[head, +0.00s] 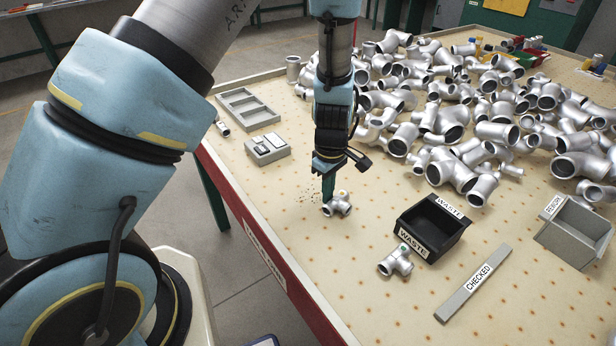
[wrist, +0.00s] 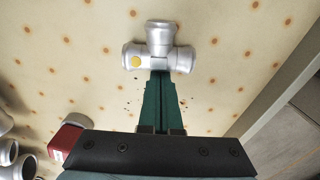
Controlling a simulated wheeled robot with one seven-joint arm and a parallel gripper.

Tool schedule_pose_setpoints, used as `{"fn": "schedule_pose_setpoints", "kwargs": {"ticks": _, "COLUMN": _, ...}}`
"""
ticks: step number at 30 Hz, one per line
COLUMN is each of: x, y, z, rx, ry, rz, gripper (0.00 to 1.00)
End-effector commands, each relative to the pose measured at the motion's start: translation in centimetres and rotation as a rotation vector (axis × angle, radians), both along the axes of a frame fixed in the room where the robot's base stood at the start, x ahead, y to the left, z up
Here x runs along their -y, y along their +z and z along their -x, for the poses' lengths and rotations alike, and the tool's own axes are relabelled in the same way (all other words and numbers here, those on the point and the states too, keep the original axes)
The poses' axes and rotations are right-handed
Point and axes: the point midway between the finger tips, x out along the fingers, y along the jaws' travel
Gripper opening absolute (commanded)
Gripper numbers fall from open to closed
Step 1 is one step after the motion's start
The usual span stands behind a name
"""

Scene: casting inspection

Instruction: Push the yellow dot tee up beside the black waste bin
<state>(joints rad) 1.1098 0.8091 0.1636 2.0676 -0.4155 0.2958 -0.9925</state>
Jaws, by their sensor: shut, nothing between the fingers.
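The yellow dot tee (head: 337,204) is a small silver pipe tee lying on the pegged table, left of the black waste bin (head: 433,228) with a clear gap between them. In the wrist view the tee (wrist: 158,47) shows its yellow dot on the left arm. My gripper (head: 328,190) is shut and empty, its green fingers pointing down close to the tee. In the wrist view the fingertips (wrist: 160,78) are right at the tee's near side; whether they touch it I cannot tell. Another silver tee (head: 396,262) with a greenish dot lies by the bin's front left side.
A big heap of silver castings (head: 470,100) fills the back right. A grey bar marked CHECKED (head: 473,283) and a grey rework bin (head: 575,232) stand to the right. Grey trays (head: 248,108) are at the back left. The table between tee and waste bin is clear.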

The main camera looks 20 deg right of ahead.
Motion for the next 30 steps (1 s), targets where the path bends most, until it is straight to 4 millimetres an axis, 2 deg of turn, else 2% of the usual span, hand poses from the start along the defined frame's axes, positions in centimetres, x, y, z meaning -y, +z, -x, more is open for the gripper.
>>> {"fn": "schedule_pose_setpoints", "kwargs": {"ticks": 1, "x": 0.7, "y": 0.3, "z": 1.7, "rx": -0.002, "ry": -0.011, "rz": -0.002, "gripper": 0.0}}
{"fn": "schedule_pose_setpoints", "kwargs": {"ticks": 3, "x": 1.4, "y": 0.3, "z": 3.4, "rx": 0.0, "ry": -0.009, "rz": -0.001, "gripper": 0.0}}
{"fn": "schedule_pose_setpoints", "kwargs": {"ticks": 6, "x": 2.1, "y": 0.2, "z": 5.1, "rx": -0.001, "ry": -0.006, "rz": -0.001, "gripper": 0.0}}
{"fn": "schedule_pose_setpoints", "kwargs": {"ticks": 10, "x": 2.6, "y": 0.1, "z": 6.3, "rx": 0.0, "ry": -0.003, "rz": 0.0, "gripper": 0.0}}
{"fn": "schedule_pose_setpoints", "kwargs": {"ticks": 23, "x": 2.6, "y": 0.0, "z": 6.3, "rx": 0.0, "ry": -0.001, "rz": 0.0, "gripper": 0.0}}
{"fn": "schedule_pose_setpoints", "kwargs": {"ticks": 26, "x": 2.5, "y": 0.0, "z": 5.6, "rx": 0.0, "ry": 0.0, "rz": 0.0, "gripper": 0.0}}
{"fn": "schedule_pose_setpoints", "kwargs": {"ticks": 30, "x": 1.9, "y": 0.0, "z": 3.6, "rx": 0.0, "ry": 0.002, "rz": 0.0, "gripper": 0.0}}
